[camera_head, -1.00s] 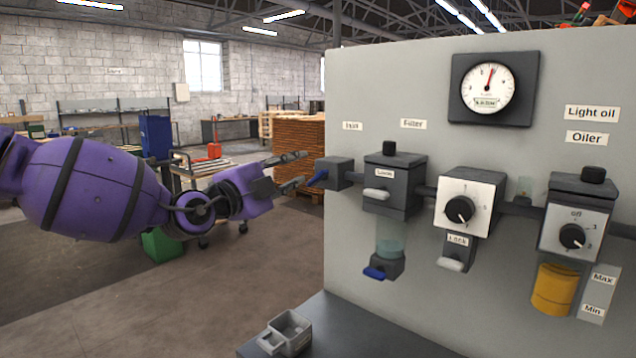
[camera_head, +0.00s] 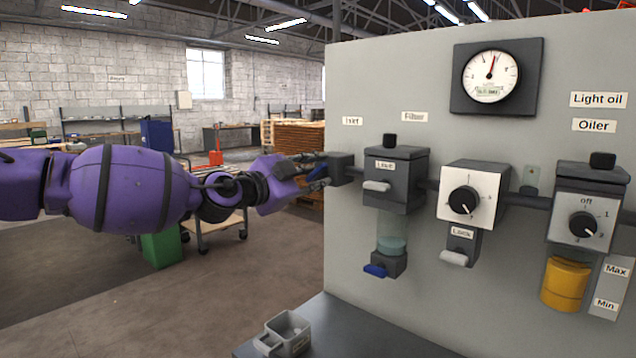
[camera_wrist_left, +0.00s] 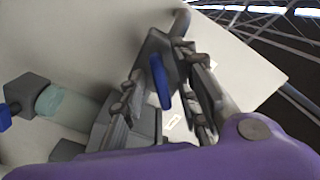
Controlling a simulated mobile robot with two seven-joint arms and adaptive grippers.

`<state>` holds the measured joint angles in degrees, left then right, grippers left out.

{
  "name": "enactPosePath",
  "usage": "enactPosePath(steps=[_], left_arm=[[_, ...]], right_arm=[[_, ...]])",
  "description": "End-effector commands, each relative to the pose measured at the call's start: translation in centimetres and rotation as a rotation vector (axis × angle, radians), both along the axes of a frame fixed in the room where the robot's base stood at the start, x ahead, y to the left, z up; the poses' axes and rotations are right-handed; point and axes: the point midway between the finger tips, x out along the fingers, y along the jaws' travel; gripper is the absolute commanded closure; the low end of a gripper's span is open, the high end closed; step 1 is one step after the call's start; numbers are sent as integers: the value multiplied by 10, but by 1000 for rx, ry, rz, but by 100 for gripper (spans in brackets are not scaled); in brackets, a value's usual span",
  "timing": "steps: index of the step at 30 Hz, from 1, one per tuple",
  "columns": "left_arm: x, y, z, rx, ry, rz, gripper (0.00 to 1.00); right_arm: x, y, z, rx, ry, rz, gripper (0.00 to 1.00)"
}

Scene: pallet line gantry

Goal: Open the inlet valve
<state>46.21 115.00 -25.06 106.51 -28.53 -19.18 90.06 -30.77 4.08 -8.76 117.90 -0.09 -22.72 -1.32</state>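The inlet valve is a dark block (camera_head: 343,168) at the left edge of the grey panel, below the "Inlet" label. Its blue lever (camera_wrist_left: 160,82) shows clearly in the left wrist view; in the head view it is mostly hidden by the fingers. My left gripper (camera_head: 316,172) is at the valve, coming in from the left. In the left wrist view its two fingers (camera_wrist_left: 163,72) stand apart on either side of the blue lever. A gap shows between the lever and the fingers. My right gripper is not in view.
The panel carries a filter (camera_head: 393,180) with a blue drain lever (camera_head: 375,271), a regulator with a knob (camera_head: 463,200), a pressure gauge (camera_head: 490,76) and an oiler (camera_head: 583,215). A small grey tray (camera_head: 284,331) sits on the ledge below. The space left of the panel is open.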

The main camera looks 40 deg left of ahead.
Motion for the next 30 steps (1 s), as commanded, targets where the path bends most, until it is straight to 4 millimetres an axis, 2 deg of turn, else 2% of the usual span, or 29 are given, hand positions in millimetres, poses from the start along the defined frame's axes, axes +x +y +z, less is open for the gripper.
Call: enactPosePath(steps=[6,14,21,30], left_arm=[[6,-1,0,-3,-2,-2,71],[6,-1,2,-1,-3,-2,71],[6,-1,2,-1,-3,-2,100],[6,-1,4,7,-5,-2,100]], right_arm=[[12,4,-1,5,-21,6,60],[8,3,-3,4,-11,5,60],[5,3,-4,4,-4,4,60],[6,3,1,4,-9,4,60]])
